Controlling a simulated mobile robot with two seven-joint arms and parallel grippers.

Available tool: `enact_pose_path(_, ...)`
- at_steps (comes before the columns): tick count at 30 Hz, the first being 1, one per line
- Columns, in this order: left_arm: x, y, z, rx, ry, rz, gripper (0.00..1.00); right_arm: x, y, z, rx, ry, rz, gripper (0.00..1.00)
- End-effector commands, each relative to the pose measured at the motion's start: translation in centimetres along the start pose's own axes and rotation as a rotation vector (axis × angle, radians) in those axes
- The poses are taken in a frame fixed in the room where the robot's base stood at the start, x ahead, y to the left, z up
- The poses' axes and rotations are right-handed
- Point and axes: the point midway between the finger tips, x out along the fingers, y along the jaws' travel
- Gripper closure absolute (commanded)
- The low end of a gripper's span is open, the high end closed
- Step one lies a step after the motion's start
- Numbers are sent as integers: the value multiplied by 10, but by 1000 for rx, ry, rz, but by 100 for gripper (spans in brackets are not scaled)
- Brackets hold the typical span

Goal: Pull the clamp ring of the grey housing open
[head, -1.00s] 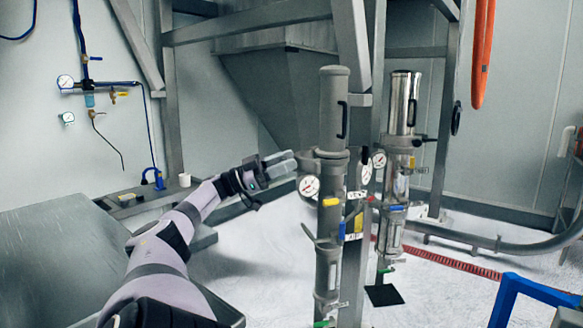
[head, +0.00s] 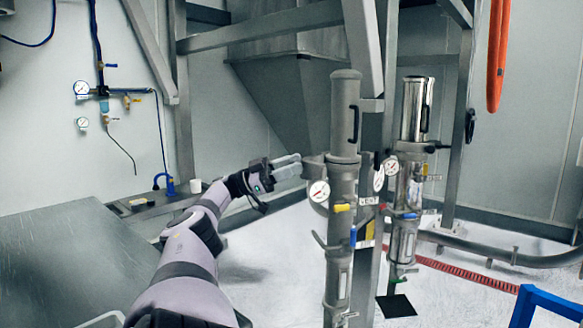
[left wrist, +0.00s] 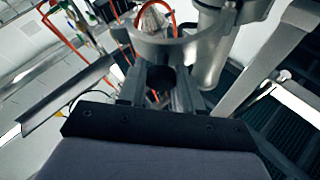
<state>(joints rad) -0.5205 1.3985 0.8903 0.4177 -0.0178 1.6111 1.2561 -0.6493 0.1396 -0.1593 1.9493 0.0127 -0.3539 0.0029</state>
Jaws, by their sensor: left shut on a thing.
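The grey housing (head: 345,115) stands upright on a grey column in the middle of the head view, with a dark handle on its side. Its grey clamp ring (head: 317,168) sits at the housing's lower end and sticks out to the left. My left gripper (head: 288,167) reaches in from the left, its fingers shut on the ring's left side. In the left wrist view the two fingers (left wrist: 158,90) grip a dark part in front of the curved ring (left wrist: 148,46). My right gripper is not in view.
A pressure gauge (head: 319,191) and yellow and blue valve handles sit just below the ring. A shiny metal cylinder (head: 416,110) stands to the right behind a steel frame post. A steel table (head: 70,260) lies at left. A blue frame (head: 545,300) stands at lower right.

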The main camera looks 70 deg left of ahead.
Motion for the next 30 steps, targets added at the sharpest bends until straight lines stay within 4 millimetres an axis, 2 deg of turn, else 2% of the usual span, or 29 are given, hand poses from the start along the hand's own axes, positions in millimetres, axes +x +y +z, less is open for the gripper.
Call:
enact_pose_path(5,0,0,0,0,-1,0,100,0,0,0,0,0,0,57)
enact_pose_path(6,0,0,0,0,-1,0,59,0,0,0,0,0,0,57)
enact_pose_path(7,0,0,0,0,-1,0,49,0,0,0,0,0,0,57)
enact_pose_path(8,0,0,0,0,-1,0,44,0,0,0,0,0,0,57)
enact_pose_path(16,0,0,0,0,-1,0,44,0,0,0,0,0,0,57)
enact_pose_path(20,3,-2,-7,0,0,0,44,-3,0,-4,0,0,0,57)
enact_pose_path(25,13,-10,-30,2,0,1,44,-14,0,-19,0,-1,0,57)
enact_pose_path(30,28,-23,-66,3,2,1,44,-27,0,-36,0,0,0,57)
